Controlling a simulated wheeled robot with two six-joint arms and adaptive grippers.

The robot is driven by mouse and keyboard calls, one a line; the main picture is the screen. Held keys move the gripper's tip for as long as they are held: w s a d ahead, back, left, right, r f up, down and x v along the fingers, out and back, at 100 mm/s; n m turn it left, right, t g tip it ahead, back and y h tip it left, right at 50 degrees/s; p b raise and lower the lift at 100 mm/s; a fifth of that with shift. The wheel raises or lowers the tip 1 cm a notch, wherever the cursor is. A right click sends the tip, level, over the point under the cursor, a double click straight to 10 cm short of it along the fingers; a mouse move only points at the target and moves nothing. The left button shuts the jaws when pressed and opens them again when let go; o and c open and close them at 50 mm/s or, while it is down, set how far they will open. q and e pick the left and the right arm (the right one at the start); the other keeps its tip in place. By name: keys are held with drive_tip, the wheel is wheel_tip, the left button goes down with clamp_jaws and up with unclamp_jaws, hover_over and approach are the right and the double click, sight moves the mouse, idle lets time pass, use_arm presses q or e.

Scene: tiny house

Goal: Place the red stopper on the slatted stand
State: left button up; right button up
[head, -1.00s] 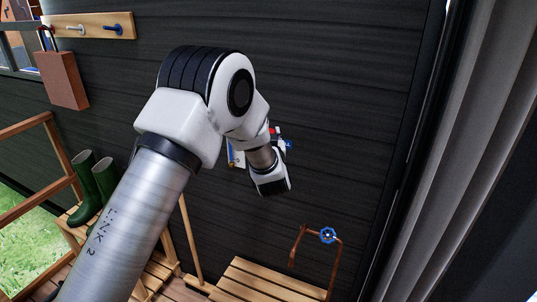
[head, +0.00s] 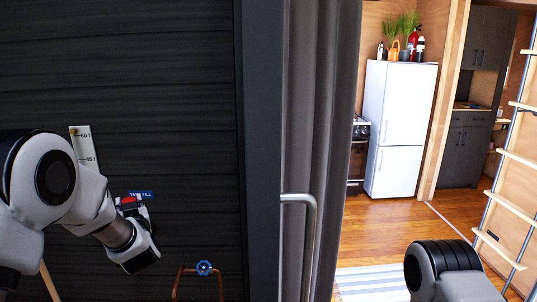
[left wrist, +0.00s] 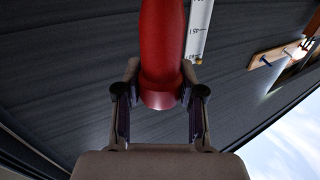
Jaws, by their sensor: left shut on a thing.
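The red stopper (left wrist: 162,50) fills the upper middle of the left wrist view, between the two fingers of my left gripper (left wrist: 160,92). The gripper is shut on it. In the head view my left gripper (head: 138,207) is at the lower left, in front of the dark wall, and a small red part of the stopper (head: 128,201) shows at its tip. The slatted stand is not in the current views. My right gripper is not in view; only part of my right arm shows at the lower right.
A blue valve wheel (head: 204,268) on copper pipe is below and right of the left gripper. A grey curtain (head: 325,140) and handrail (head: 309,240) border the doorway; a fridge (head: 400,125) stands inside.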

use_arm(q)
drive_tip(key=shift+s+d+f, duration=0.35)
drive_tip(key=shift+s+f, duration=0.05)
drive_tip(key=shift+f, duration=0.2)
drive_tip(key=shift+s+d+f, duration=0.3)
drive_tip(key=shift+s+f, duration=0.05)
drive_tip(key=shift+f, duration=0.2)
drive_tip(key=s+d+f+m+t+h, duration=0.15)
drive_tip(key=s+d+f, duration=0.25)
drive_tip(key=f, duration=0.7)
drive_tip(key=s+d+f+m+h, duration=0.25)
drive_tip(key=d+f, duration=0.25)
drive_tip(key=f, duration=0.6)
drive_tip(key=s+d+r+m+h, duration=0.2)
drive_tip(key=s+d+r+h, duration=0.35)
drive_tip(key=s, duration=0.45)
drive_tip(key=s+d+m+g+h, duration=0.2)
drive_tip(key=d+m+g+h, duration=0.5)
drive_tip(key=m+g+h, duration=0.1)
drive_tip(key=s+d+f+m+g+h, duration=0.1)
drive_tip(key=s+d+m+g+h, duration=0.1)
drive_tip(key=d+m+g+h, duration=0.5)
drive_tip(key=shift+s+d+m+g+h, duration=0.35)
drive_tip(key=shift+m+g+h, duration=0.1)
drive_tip(key=shift+m+h, duration=0.75)
